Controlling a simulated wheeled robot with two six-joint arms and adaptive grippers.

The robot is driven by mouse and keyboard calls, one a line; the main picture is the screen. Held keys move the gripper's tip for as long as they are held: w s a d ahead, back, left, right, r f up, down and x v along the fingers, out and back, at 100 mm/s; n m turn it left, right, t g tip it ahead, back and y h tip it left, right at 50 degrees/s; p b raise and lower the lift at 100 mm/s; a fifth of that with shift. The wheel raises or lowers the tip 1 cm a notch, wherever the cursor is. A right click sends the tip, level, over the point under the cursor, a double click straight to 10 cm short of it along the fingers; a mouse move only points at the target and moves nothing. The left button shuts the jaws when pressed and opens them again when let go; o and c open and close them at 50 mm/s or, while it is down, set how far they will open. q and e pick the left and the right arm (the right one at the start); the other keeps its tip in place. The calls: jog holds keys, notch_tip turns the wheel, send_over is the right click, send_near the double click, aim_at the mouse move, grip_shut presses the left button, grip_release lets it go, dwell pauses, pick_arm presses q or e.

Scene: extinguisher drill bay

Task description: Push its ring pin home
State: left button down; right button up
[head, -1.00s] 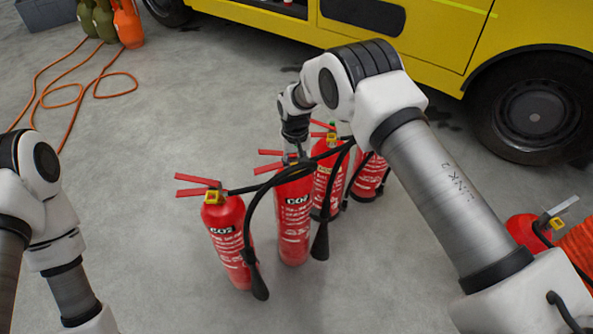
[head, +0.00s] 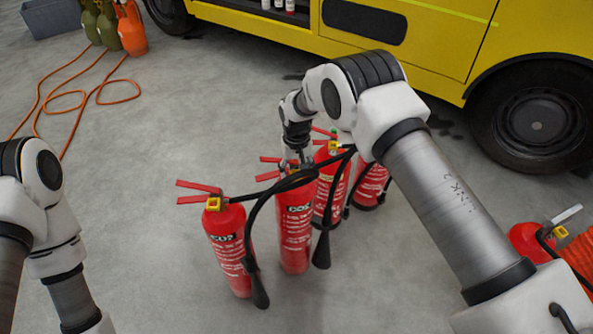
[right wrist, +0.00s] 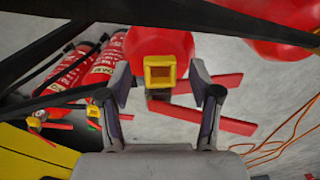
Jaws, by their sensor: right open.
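A red CO2 extinguisher (head: 295,235) stands upright, second from left in the head view's row. My right gripper (head: 298,158) is above its head, mostly hidden by my wrist. In the right wrist view, my open gripper (right wrist: 160,78) has one finger on each side of a yellow square-ended block (right wrist: 160,71) on the extinguisher's neck. There are gaps to both fingers. The red body (right wrist: 160,42) lies beyond, and red levers (right wrist: 208,85) extend right, partly behind the right finger. I cannot make out the ring pin itself. My left arm shows at the left edge; its gripper is out of frame.
Another CO2 extinguisher (head: 228,252) stands close on the left, and two more (head: 330,185) (head: 371,185) stand behind right. Black hoses cross between them. A yellow truck (head: 440,45) is behind. An orange hose (head: 75,95) lies at left. Floor in front is clear.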

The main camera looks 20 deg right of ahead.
jog(key=shift+r, duration=0.15)
notch_tip(320, 180, up, 12)
jog(key=s+d+f+g+p, duration=0.2)
jog(key=s+d+f+p, duration=0.15)
jog(key=s+f, duration=0.45)
jog(key=s+d+f+g+p, duration=0.2)
jog(key=s+f+g+p, duration=0.15)
jog(key=s, duration=0.85)
jog(key=s+d+t+p, duration=0.1)
jog(key=s+t+p, duration=0.2)
jog(key=s, duration=1.7)
jog(key=shift+s+d+f+t, duration=0.3)
jog(key=shift+s+d+t, duration=0.1)
jog(key=shift+t, duration=0.85)
